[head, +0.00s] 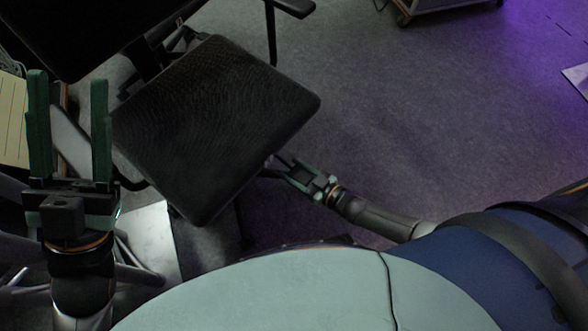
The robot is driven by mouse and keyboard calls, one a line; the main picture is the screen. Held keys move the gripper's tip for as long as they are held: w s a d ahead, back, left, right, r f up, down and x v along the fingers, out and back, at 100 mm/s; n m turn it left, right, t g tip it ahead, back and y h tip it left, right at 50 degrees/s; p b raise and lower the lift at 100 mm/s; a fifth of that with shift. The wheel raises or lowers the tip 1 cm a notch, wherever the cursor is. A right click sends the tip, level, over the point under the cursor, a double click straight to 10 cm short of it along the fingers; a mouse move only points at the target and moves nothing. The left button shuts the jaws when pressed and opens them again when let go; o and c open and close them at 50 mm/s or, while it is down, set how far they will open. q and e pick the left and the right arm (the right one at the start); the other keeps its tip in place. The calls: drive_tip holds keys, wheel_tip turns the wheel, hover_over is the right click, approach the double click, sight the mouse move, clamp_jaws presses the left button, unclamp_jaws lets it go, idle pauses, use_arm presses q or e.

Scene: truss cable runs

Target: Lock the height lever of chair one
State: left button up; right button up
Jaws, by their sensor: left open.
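A dark office chair with a textured black seat (215,115) fills the upper left of the head view. Its backrest (80,25) is at the top left. Nothing in view marks it as chair one. My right gripper (277,167) is low beside the seat's right edge, its fingers pointing at the seat's underside. A short dark bar (268,173) shows there; I cannot tell whether it is the height lever or whether the fingers hold it. My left gripper (68,82) is open and empty left of the seat, fingers pointing up in the picture.
An armrest (291,6) juts out at the top. A wheeled case (440,6) stands at the far back. Yellow paper (13,120) and metal legs (140,270) crowd the left. The grey carpet (430,120) to the right is clear.

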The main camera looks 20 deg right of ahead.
drive_tip(key=o, duration=0.4)
drive_tip(key=shift+s+d+r, duration=0.1)
drive_tip(key=shift+s+d, duration=0.1)
drive_tip(key=shift+s, duration=0.1)
drive_tip(key=p+v, duration=0.3)
drive_tip(key=v, duration=0.3)
drive_tip(key=shift+s+d+r, duration=0.15)
drive_tip(key=shift+s+d, duration=0.05)
drive_tip(key=shift+s, duration=0.1)
use_arm(q)
drive_tip(key=w+n+y, duration=0.1)
drive_tip(key=w+f+n+y, duration=0.1)
drive_tip(key=y, duration=0.1)
drive_tip(key=w+f+n+y+p, duration=0.1)
drive_tip(key=y, duration=0.1)
drive_tip(key=shift+w+a, duration=0.4)
use_arm(e)
drive_tip(key=v, duration=0.5)
drive_tip(key=shift+s+d, duration=0.1)
drive_tip(key=shift+s, duration=0.05)
